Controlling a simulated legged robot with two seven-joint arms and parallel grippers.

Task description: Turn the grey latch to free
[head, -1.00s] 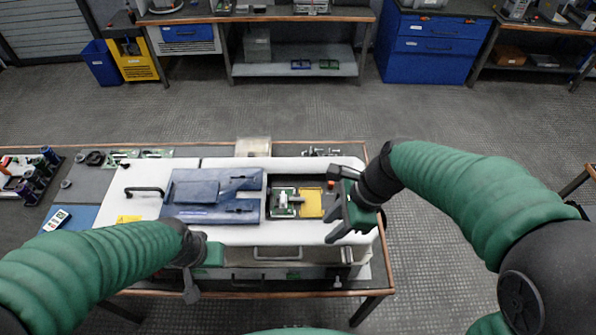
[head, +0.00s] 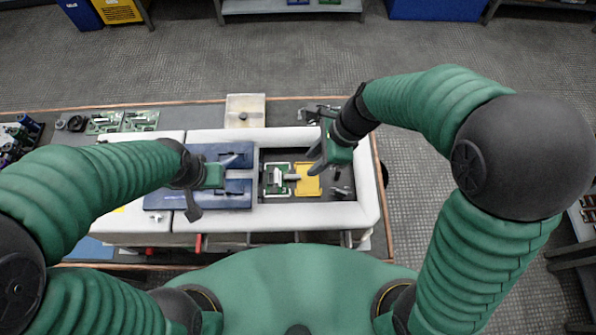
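The white case (head: 205,226) lies on the bench with an open bay on its right side. In the bay, a grey T-shaped part (head: 278,177), which looks like the latch, sits on a green-framed board (head: 268,189) beside a yellow plate (head: 307,186). My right gripper (head: 313,140) is open and empty, above the bay's far right side, with one finger over the yellow plate. It is apart from the grey part. My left gripper (head: 216,184) is open above the blue cover (head: 238,201), left of the bay. I see nothing between its fingers.
A pale block (head: 245,108) stands behind the case. Green circuit boards (head: 140,121) and dark cylinders (head: 20,135) lie at the bench's left. Small metal parts (head: 318,113) lie behind my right gripper. Open floor (head: 330,60) lies beyond the bench.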

